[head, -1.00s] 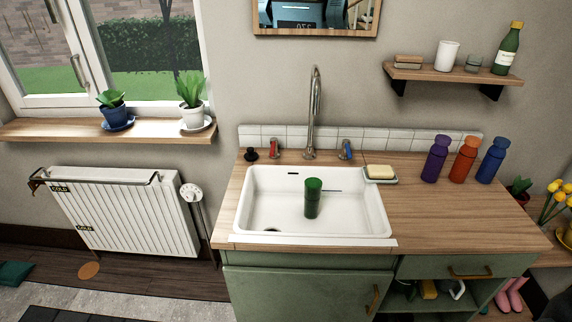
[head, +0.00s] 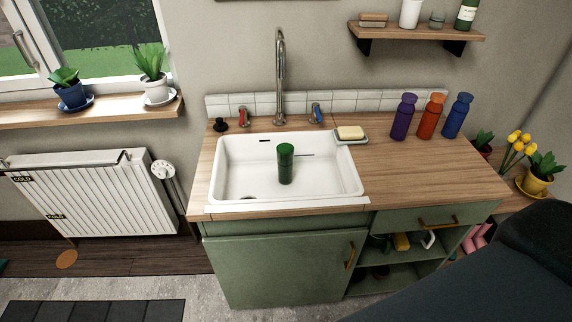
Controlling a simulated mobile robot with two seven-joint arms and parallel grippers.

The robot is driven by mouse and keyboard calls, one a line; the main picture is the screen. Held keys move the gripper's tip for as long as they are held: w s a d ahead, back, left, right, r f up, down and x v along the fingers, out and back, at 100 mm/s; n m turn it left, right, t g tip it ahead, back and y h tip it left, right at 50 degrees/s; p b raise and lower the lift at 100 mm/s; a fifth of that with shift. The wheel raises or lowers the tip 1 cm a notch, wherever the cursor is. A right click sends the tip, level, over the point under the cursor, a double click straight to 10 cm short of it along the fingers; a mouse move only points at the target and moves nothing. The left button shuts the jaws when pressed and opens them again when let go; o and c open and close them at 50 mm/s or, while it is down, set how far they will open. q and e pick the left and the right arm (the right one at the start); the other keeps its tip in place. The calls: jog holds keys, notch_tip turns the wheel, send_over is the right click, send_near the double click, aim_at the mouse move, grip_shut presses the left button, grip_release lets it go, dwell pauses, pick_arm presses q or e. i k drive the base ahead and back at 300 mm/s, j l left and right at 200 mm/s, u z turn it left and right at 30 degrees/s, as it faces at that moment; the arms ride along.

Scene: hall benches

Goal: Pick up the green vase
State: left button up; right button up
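The green vase (head: 285,164) is a narrow dark green cylinder. It stands upright in the white sink (head: 232,188), near the middle of the basin. Nothing touches it from the sides. Neither of my grippers is in view. A dark part of my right arm fills the lower right corner, and its gripper is not seen.
A tap (head: 280,75) rises behind the sink. A soap dish with soap (head: 350,132) sits at its right back corner. Purple (head: 403,117), orange (head: 430,116) and blue (head: 458,115) bottles stand on the wooden counter (head: 420,170), whose front is clear.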

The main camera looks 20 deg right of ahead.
aim_at(285, 151)
jog(key=i+j, duration=0.1)
jog(key=j, duration=0.2)
jog(key=i+j, duration=0.1)
jog(key=j, duration=0.25)
jog(key=i+j, duration=0.1)
jog(key=j, duration=0.2)
jog(key=z, duration=2.25)
